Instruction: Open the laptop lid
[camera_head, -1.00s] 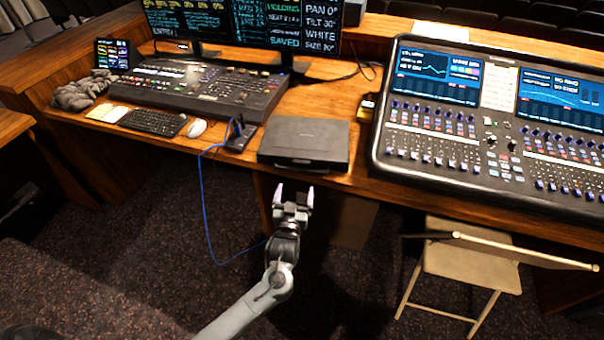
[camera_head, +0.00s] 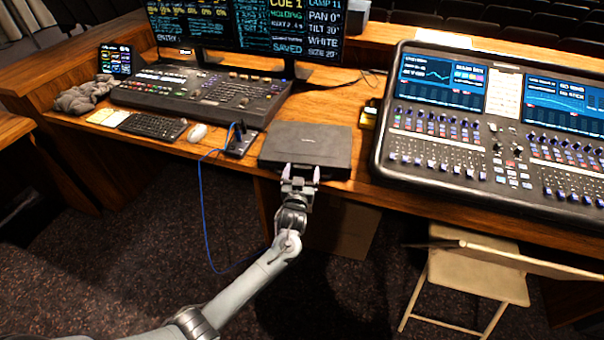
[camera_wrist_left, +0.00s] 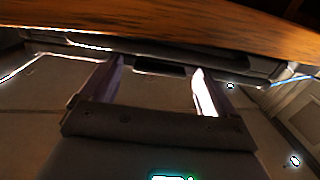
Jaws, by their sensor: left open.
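The closed dark laptop (camera_head: 306,146) lies flat near the desk's front edge in the head view, lid down. My left gripper (camera_head: 302,174) is at the middle of the laptop's front edge, its two fingers open and pointing at it. In the left wrist view, the laptop's dark front edge (camera_wrist_left: 215,62) runs across the upper part, and the open fingers reach toward it with nothing between them. Whether the fingertips touch the laptop is unclear. My right gripper is not in view.
A small black device (camera_head: 240,140) with a hanging blue cable (camera_head: 203,205) is left of the laptop. A large mixing console (camera_head: 480,135) stands to the right. A folding chair (camera_head: 475,275) stands in front of the desk (camera_head: 215,150). The floor before the laptop is open.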

